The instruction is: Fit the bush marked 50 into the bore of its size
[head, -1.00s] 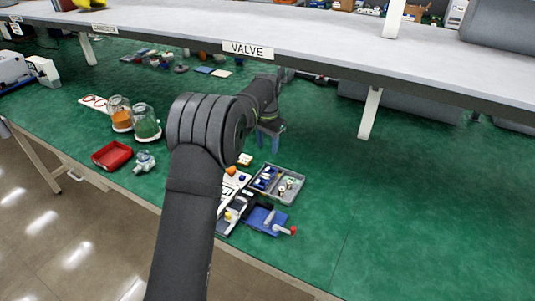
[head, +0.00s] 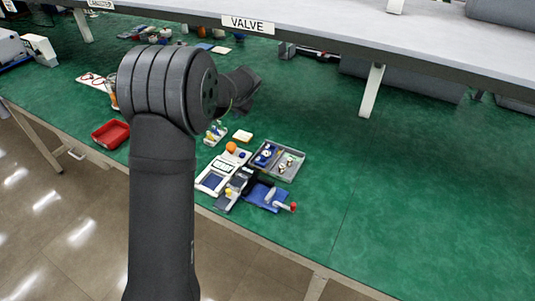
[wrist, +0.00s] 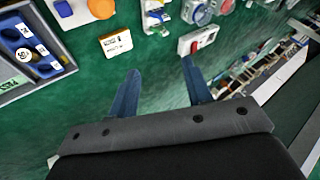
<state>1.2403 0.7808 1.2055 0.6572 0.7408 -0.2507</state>
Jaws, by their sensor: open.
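My gripper (wrist: 160,75) is open and empty in the wrist view, its two blue fingers apart above the green bench top. A bush with a white face that seems to read 50 (wrist: 23,54) sits in a blue insert of a grey parts tray (wrist: 62,50), at the far left of that view. Other labelled pieces share the insert. The tray (head: 297,174) also shows in the head view, to the right of my arm, with its pieces too small to read. My gripper is away from the tray. I cannot make out which bore matches the bush.
A white labelled card (wrist: 116,43) lies near the fingers. In the head view a blue plate with a red-knobbed crank (head: 292,207) lies in front of the tray. A red bin (head: 110,134) stands left of my arm. The bench is clear on the right.

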